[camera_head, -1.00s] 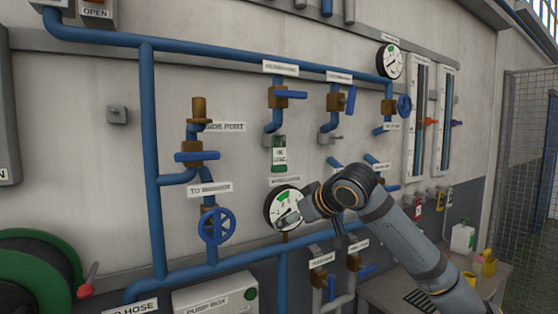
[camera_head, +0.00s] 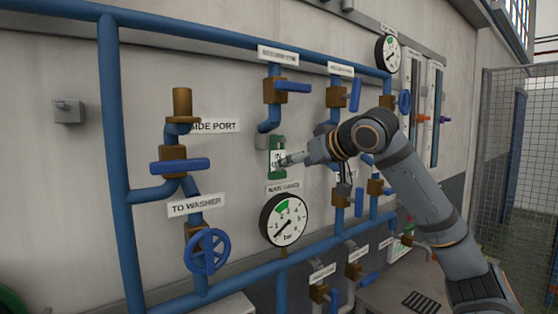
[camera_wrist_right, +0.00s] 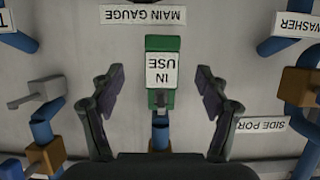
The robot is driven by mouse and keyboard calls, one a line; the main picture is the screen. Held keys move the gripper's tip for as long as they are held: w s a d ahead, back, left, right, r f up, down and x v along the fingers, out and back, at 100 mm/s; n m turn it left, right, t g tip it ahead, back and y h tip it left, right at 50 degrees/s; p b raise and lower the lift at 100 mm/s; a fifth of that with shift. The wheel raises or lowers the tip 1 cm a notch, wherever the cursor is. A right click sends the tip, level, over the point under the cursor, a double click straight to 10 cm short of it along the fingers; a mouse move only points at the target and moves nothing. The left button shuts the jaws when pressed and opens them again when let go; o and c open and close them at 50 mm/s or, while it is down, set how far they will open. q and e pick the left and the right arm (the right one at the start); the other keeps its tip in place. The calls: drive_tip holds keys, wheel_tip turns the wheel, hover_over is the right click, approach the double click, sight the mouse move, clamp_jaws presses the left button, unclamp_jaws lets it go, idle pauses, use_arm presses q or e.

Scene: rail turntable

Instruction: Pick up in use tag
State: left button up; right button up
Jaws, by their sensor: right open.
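The in use tag (camera_head: 277,157) is a green tag with a white label, hanging on the wall above the main gauge. In the right wrist view the tag (camera_wrist_right: 162,72) appears upside down, centred between the two fingers. In the right wrist view my right gripper (camera_wrist_right: 160,90) is open, one finger on each side of the tag with a gap on both sides. My left gripper is not in view.
The main gauge (camera_head: 283,220) sits just below the tag. A blue-handled valve (camera_head: 275,88) is above it. A side port valve (camera_head: 180,166) and a blue handwheel (camera_head: 207,251) are to the left. Blue pipes run around the tag; bare wall lies to its left.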

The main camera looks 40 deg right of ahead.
sight(277, 157)
drive_tip(key=p+x, duration=0.3)
drive_tip(key=x, duration=0.5)
drive_tip(key=shift+w+a, duration=0.15)
drive_tip(key=shift+w+f, duration=0.1)
drive_tip(key=shift+w, duration=0.05)
drive_tip(key=c, duration=0.7)
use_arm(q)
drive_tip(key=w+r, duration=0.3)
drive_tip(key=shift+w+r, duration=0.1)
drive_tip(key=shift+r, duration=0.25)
use_arm(e)
drive_tip(key=c, duration=0.3)
drive_tip(key=shift+c, duration=0.2)
